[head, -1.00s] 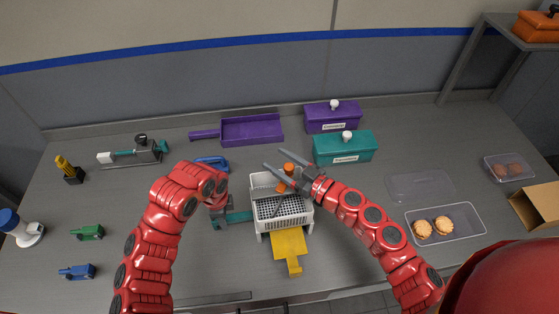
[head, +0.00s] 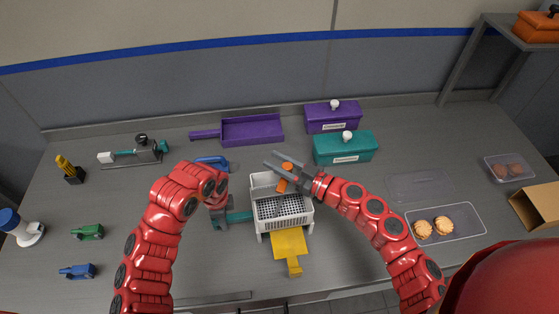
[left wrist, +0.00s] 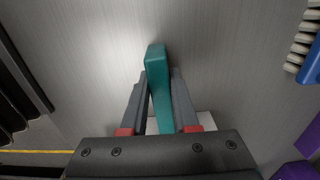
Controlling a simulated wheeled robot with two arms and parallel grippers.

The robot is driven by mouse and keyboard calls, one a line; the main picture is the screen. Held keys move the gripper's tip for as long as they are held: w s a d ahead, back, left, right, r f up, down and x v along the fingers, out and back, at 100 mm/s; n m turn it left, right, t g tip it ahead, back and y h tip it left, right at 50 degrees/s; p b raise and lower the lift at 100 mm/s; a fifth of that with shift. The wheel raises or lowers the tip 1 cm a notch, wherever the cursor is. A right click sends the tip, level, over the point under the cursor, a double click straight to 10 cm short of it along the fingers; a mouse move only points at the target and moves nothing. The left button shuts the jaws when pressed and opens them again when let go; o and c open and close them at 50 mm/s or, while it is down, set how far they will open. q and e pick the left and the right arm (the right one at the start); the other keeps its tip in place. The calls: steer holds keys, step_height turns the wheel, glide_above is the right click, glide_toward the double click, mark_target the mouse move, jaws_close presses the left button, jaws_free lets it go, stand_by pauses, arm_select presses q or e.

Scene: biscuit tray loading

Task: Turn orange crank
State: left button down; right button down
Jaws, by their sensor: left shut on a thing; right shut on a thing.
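The orange crank (head: 282,186) is on the white perforated machine (head: 262,182) in the middle of the table. My right gripper (head: 284,164) reaches in from the right over the machine's back and is shut on the orange crank, partly hiding it. My left gripper (head: 226,213) is left of the machine, shut on a teal handle (head: 240,217). The left wrist view shows the teal handle (left wrist: 157,75) between both fingers.
A yellow paddle (head: 290,243) sticks out at the machine's front. Purple (head: 331,118) and teal (head: 343,148) lidded boxes stand behind, beside a purple tray (head: 252,130). A clear tray with pies (head: 463,213) lies right.

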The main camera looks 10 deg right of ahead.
steer(key=a+n+g+y, duration=0.1)
steer(key=g, duration=0.1)
steer(key=a+n+g+y, duration=0.1)
steer(key=n+g+y, duration=0.1)
steer(key=shift+s+n+g, duration=0.15)
steer(key=shift+n+g, duration=0.15)
steer(key=shift+g, duration=0.1)
steer(key=c, duration=0.5)
jaws_free()
steer(key=v, duration=1.2)
